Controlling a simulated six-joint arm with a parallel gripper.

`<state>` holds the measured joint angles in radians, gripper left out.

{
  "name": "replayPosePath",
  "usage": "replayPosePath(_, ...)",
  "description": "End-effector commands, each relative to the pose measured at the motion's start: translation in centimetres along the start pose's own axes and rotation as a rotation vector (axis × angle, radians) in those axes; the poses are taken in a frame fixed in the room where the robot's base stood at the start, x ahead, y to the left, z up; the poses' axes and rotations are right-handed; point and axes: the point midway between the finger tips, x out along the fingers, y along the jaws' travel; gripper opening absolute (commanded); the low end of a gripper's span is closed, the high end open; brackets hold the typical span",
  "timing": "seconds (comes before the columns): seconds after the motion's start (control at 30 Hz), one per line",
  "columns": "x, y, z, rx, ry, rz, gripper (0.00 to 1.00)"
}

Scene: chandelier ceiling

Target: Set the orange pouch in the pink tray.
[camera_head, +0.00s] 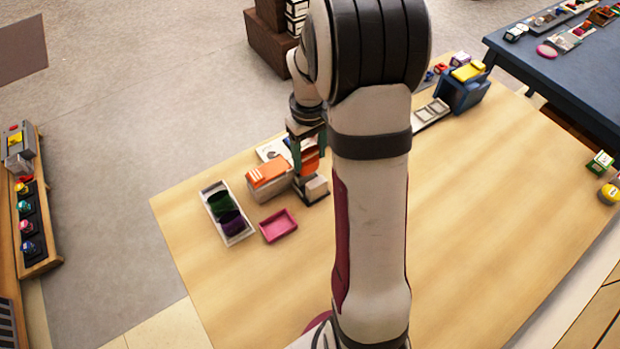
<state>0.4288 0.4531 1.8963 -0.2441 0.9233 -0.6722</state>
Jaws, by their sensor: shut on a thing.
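The pink tray (278,226) lies empty on the wooden table, left of my arm. The orange pouch (311,159) shows between the fingers of my gripper (307,150), which points down and is shut on it. The pouch is up and to the right of the pink tray, apart from it. My arm stands close to its right side, and the fingers hide part of it. I cannot tell how high it is above the table.
A box with orange items on top (268,174) stands between the gripper and a white tray (246,236) holding green and purple things. A small pale box on a dark base (316,187) stands just below the gripper.

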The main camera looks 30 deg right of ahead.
Motion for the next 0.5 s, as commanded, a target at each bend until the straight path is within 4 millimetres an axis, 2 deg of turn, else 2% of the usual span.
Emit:
replayPosePath(0.07, 0.0, -0.7, 0.1, -0.002, -0.001, -0.001, 0.05)
replayPosePath(0.13, 0.1, -2.4, 0.4, -0.005, -0.001, -0.001, 0.05)
replayPosePath(0.3, 0.3, -8.0, 2.3, -0.008, -0.002, 0.0, 0.05)
replayPosePath(0.4, 0.5, -10.6, 3.7, -0.007, 0.0, 0.0, 0.05)
replayPosePath(0.5, 0.9, -11.7, 4.4, -0.003, -0.001, 0.0, 0.05)
